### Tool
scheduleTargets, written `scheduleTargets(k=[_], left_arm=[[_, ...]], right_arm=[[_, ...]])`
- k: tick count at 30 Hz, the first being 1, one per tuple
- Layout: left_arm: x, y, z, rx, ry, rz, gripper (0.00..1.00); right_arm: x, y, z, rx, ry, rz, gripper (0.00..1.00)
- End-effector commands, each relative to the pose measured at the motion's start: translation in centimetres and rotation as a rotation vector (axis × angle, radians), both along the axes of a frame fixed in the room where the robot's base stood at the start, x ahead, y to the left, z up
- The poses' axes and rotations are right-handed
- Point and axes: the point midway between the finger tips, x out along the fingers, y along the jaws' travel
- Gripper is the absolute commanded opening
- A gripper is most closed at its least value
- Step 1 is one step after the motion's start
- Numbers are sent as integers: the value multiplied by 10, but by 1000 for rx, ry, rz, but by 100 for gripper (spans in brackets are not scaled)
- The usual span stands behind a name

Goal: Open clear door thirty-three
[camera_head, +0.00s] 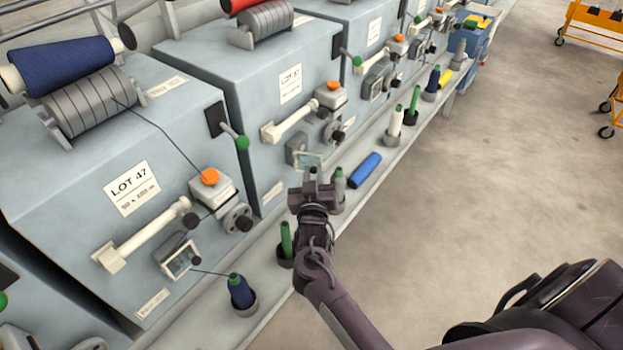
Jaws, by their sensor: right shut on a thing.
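The machine in the middle carries a label (290,83) that reads LOT with a number too small to read surely. A small clear door (308,160) with a pale frame sits low on its front, beside a grey housing. My right gripper (312,174) is at the lower edge of this door and is shut on it; the fingers' contact is partly hidden by the gripper body. The door seems to stand out from the machine front. My left gripper is not in view.
The nearer machine is labelled LOT 47 (132,190) and has its own clear door (181,261). A ledge below holds a blue cone (240,291), a green-tipped peg (286,240) and a lying blue tube (364,170). The floor (470,170) to the right is open.

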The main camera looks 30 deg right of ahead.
Motion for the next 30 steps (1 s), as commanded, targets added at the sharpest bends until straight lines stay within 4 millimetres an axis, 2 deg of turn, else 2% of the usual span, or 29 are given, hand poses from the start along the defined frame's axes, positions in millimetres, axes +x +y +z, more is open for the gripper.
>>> scheduleTargets(k=[13,14,18,30], left_arm=[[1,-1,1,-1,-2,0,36],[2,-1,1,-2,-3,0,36],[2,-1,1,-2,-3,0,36],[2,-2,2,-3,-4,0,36]], right_arm=[[3,-1,3,0,-5,-5,0],[3,-1,3,0,-5,-5,19],[2,-1,2,0,-4,-5,37],[2,-1,1,0,-2,-4,39]])
